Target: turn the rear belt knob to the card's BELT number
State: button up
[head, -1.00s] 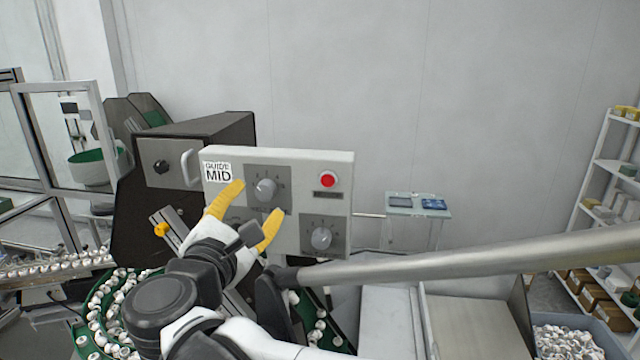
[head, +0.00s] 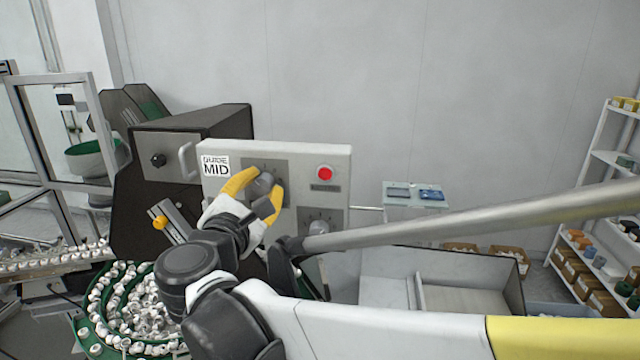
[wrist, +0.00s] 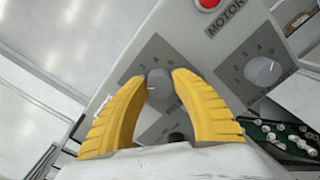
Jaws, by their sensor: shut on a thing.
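My gripper (head: 262,184) has yellow fingers and is shut on the upper left knob, a grey round knob (head: 264,181). In the wrist view the fingers (wrist: 160,88) sit on both sides of this knob (wrist: 159,86), and a pale pointer line shows on its face. The second knob (head: 319,228) is at the lower right of the panel; it also shows in the wrist view (wrist: 262,71). The gripped knob's label is hidden and its numbers are mostly covered.
A red button (head: 325,173) sits at the panel's upper right. A yellow-knobbed lever (head: 160,222) is left of my gripper. A green bowl with white caps (head: 130,310) lies below left.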

jog(key=m+b, duration=0.1)
jog(key=m, duration=0.2)
jog(key=shift+f+m+b, duration=0.1)
jog(key=shift+m+b, duration=0.25)
jog(key=shift+m, duration=0.05)
jog(key=m+b, duration=0.1)
jog(key=m, duration=0.3)
jog(key=shift+m+b, duration=0.3)
jog(key=m+b, duration=0.1)
jog(key=m, duration=0.2)
jog(key=shift+m+b, duration=0.4)
jog(key=shift+m, duration=1.7)
jog(key=o, duration=1.2)
